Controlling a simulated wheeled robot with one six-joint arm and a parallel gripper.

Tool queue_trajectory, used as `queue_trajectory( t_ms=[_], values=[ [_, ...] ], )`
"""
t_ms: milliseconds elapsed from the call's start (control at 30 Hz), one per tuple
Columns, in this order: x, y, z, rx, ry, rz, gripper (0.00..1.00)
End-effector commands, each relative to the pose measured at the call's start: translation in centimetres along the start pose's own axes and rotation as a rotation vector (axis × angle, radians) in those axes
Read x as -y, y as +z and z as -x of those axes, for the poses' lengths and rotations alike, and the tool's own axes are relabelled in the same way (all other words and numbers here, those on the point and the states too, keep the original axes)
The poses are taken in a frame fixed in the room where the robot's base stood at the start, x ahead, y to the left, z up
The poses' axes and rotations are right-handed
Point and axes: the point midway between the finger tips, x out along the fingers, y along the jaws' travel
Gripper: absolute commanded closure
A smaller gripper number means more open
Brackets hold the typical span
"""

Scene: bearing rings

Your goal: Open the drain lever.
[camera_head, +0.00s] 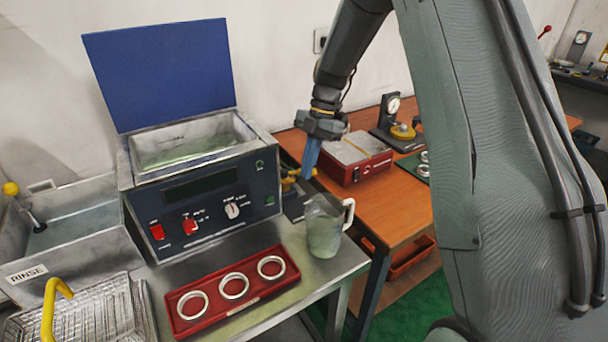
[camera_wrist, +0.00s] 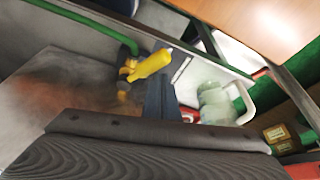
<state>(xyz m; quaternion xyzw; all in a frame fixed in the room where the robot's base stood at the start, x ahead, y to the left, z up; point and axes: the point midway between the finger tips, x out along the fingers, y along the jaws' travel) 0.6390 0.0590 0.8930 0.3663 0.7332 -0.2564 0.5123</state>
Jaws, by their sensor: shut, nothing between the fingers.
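The drain lever, a yellow handle (camera_wrist: 151,65) on a brass-coloured valve, shows in the wrist view just beyond my fingers. In the head view the yellow lever (camera_head: 291,181) sits low at the right side of the ultrasonic cleaner (camera_head: 215,190), partly hidden by my gripper. My gripper (camera_head: 308,174) points down with blue fingers, shut and empty, right beside the lever. The fingers also show dark in the wrist view (camera_wrist: 161,98). I cannot tell whether they touch the lever.
A clear jug (camera_head: 324,228) stands close below my gripper at the bench's right edge. A red tray (camera_head: 230,292) with 3 metal rings lies in front of the cleaner. The rinse basin (camera_head: 70,235) and wire basket (camera_head: 85,312) are left. A wooden table (camera_head: 398,200) stands right.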

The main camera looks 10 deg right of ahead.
Motion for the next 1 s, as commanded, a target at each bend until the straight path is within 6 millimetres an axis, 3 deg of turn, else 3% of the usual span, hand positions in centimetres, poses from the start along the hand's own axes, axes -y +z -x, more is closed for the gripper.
queue_trajectory(
  t_ms=[300,1000],
  values=[
    [-1.1,1.3,0.3,0.001,0.001,0.002,1.0],
    [-2.2,2.2,1.0,0.008,0.011,0.001,1.0]
  ],
)
